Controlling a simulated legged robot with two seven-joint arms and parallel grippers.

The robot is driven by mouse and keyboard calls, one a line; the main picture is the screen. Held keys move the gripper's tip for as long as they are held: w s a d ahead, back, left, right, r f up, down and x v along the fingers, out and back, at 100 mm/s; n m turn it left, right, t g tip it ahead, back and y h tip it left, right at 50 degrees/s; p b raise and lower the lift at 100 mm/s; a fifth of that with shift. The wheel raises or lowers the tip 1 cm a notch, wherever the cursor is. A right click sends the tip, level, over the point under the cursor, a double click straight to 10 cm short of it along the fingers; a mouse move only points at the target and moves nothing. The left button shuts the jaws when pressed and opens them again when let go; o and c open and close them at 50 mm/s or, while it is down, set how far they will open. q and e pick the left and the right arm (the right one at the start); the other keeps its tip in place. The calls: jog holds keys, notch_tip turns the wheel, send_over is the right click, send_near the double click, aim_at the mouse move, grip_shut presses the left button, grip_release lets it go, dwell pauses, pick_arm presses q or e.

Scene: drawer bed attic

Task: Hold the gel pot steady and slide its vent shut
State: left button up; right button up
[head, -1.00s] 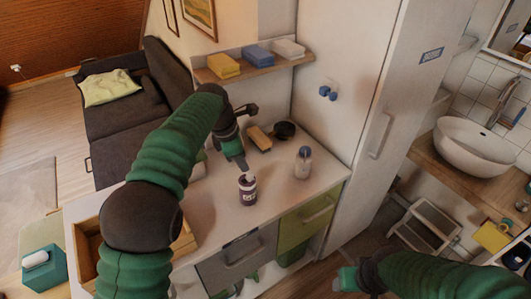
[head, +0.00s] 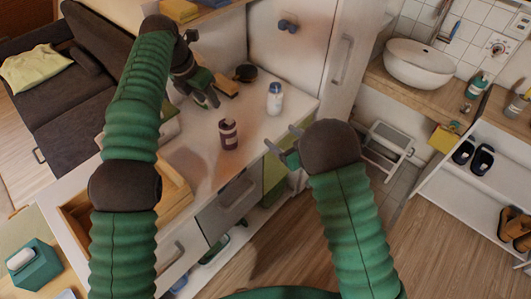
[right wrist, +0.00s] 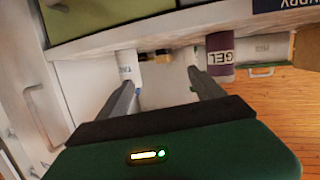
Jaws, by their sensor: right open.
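The gel pot (head: 229,135) is dark purple with a pale band and stands upright on the white counter. In the right wrist view the pot (right wrist: 220,50) shows the letters GEL; its vent is too small to make out. My left gripper (head: 212,98) points down just behind and left of the pot, apart from it; its finger gap is not clear. My right gripper (head: 282,138) is open and empty, right of the pot by the counter's front edge. Its fingers (right wrist: 165,88) also show spread in the right wrist view.
A white bottle (head: 275,100) stands behind and right of the pot. A black pan-like item (head: 246,72) and a tan block (head: 226,88) lie at the back. An open wooden drawer (head: 172,188) is at left. A step stool (head: 388,143) stands on the floor at right.

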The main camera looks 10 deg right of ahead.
jog(key=s+a+f+n+y, duration=0.1)
jog(key=a+n+y, duration=0.1)
jog(key=a+y, duration=0.1)
jog(key=n+g+y, duration=0.2)
jog(key=n+y, duration=0.1)
jog(key=y, duration=0.2)
send_near(236, 136)
jog(key=x, duration=0.4)
jog(key=s+x, duration=0.1)
jog(key=x, duration=0.1)
jog(key=shift+w+a, duration=0.3)
jog(key=shift+a, duration=0.4)
jog(key=shift+m, duration=0.3)
jog(key=w+a, duration=0.1)
jog(key=w, duration=0.2)
jog(key=w+a, duration=0.1)
jog(key=shift+w+a+f, duration=0.1)
jog(key=shift+w+a, duration=0.1)
jog(key=shift+a, duration=0.1)
jog(key=shift+w+a, duration=0.2)
jog(key=shift+a, duration=0.1)
jog(key=shift+w+a, duration=0.1)
jog(key=shift+a, duration=0.7)
jog(key=shift+c, duration=0.7)
jog(key=shift+d, duration=0.55)
jog(key=c, duration=1.4)
pick_arm(q)
jog(key=shift+d, duration=1.1)
pick_arm(e)
jog(key=shift+a, duration=0.35)
